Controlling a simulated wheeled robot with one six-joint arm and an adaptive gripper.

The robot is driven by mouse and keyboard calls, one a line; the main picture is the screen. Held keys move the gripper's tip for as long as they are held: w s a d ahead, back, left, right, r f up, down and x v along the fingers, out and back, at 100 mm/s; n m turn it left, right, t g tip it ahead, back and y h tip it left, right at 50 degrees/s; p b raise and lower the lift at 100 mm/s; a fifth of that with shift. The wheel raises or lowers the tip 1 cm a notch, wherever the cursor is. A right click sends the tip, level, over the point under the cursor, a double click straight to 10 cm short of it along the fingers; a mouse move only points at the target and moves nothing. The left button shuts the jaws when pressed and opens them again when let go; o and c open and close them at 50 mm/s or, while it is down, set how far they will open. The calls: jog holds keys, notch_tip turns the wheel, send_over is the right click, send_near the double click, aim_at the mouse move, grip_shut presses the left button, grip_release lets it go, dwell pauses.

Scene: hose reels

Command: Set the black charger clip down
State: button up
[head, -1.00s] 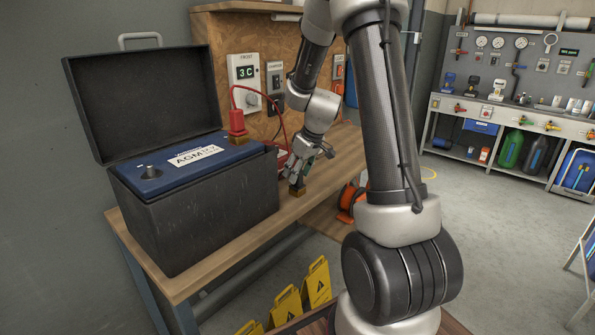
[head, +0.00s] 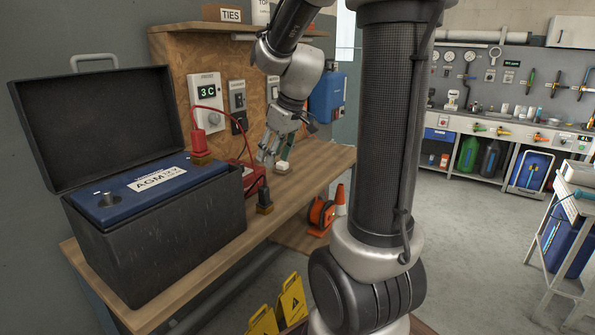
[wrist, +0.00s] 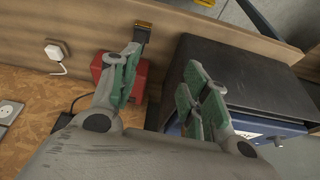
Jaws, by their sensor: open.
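The black charger clip (head: 264,199) stands on the wooden bench near its front edge, beside the red charger (head: 250,179). In the wrist view the clip (wrist: 142,31) shows its brass-coloured end, just past the tip of the left finger. My gripper (head: 271,158) is open and empty above the bench, behind and above the clip. In the wrist view my gripper (wrist: 165,82) has its green-padded fingers wide apart. Part of the red charger is hidden behind the left finger there.
The open black box with the blue battery (head: 155,180) stands at the bench's left; a red clip (head: 204,144) is at its rear terminal. A white adapter (head: 281,167) lies behind my gripper. The bench (head: 320,163) is clear to the right.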

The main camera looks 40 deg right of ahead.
jog(key=s+a+r+m, duration=0.1)
jog(key=s+a, duration=0.1)
jog(key=s, duration=0.8)
jog(key=s+a+r+m+h, duration=0.1)
jog(key=s+a+r+m, duration=0.1)
jog(key=s, duration=0.8)
jog(key=shift+s, duration=0.3)
